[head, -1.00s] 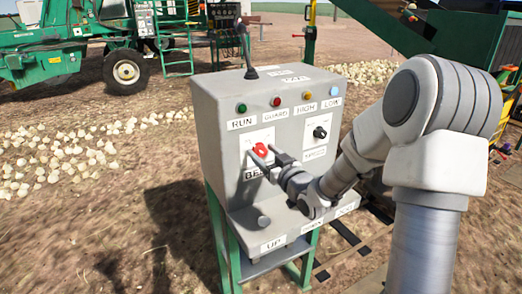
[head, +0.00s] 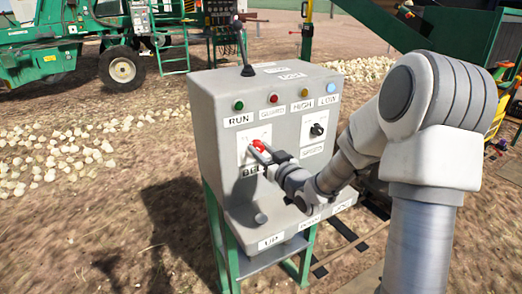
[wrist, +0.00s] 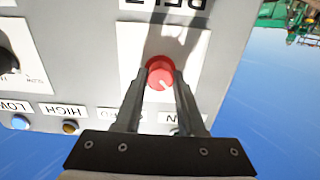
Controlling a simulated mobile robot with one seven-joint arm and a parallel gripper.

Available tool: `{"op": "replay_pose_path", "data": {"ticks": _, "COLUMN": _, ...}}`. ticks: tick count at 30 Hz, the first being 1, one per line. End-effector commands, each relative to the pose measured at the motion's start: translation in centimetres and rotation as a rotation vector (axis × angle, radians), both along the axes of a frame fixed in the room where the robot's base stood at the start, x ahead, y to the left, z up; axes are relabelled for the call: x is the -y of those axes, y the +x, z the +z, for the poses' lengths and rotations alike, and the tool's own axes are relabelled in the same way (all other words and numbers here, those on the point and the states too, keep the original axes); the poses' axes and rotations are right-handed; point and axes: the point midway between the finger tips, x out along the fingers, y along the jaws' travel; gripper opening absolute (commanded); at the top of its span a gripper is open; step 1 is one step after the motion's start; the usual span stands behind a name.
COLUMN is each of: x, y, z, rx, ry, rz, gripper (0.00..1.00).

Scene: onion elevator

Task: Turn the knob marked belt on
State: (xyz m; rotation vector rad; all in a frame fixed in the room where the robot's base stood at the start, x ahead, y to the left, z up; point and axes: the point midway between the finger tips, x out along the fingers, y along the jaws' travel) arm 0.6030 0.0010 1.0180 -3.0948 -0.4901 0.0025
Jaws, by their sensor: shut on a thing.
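The red belt knob (head: 258,146) sits on a white plate on the front of the grey control box (head: 222,165), above the partly covered BELT label (head: 250,170). My gripper (head: 266,154) reaches it from the right. In the wrist view the red knob (wrist: 161,75) lies between the two fingertips (wrist: 160,84), which are closed on its sides. A pale pointer line shows on the knob's face, toward its lower right in that upside-down view. The scale marks around the knob are too small to read.
A black knob (head: 317,130) sits to the right on the same panel. Indicator lamps, including a green one (head: 238,105), line the top of the panel. A black lever (head: 246,60) stands on top. A ledge with a grey button (head: 261,218) juts out below.

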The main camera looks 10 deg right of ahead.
Motion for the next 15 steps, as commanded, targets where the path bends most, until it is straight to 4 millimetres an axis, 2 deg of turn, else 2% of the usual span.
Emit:
{"op": "replay_pose_path", "data": {"ticks": 8, "x": 0.07, "y": 0.03, "z": 0.11, "rx": -0.031, "ry": 0.099, "rz": -0.001, "gripper": 0.00}}
{"op": "replay_pose_path", "data": {"ticks": 15, "x": 0.11, "y": 0.07, "z": 0.15, "rx": -0.092, "ry": 0.286, "rz": 0.000, "gripper": 0.00}}
